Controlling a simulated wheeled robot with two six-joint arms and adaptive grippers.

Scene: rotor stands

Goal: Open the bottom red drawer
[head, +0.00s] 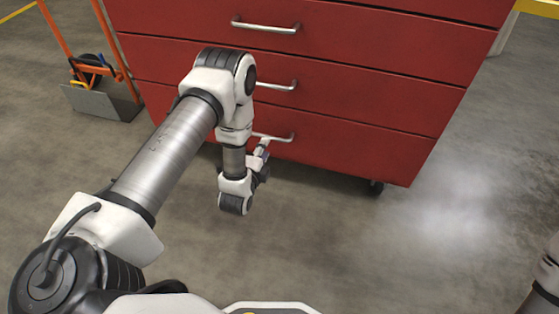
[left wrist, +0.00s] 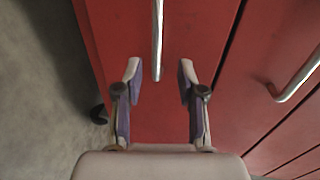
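The red drawer cabinet (head: 330,50) fills the upper part of the head view. Its bottom drawer (head: 345,155) is closed flush with the front and has a silver bar handle (head: 284,138), partly hidden by my left arm. My left gripper (head: 262,152) is at that handle's height, in front of the drawer. In the left wrist view, my left gripper (left wrist: 158,82) is open, its two fingers apart, and the handle (left wrist: 158,40) lies between and just ahead of the fingertips. I cannot tell whether either finger touches it. My right gripper is not in view.
Drawers above have their own handles (head: 265,26), and one handle shows at the right of the left wrist view (left wrist: 299,75). An orange hand truck (head: 105,95) stands left of the cabinet. A caster (head: 376,187) is under the cabinet. The concrete floor in front is clear.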

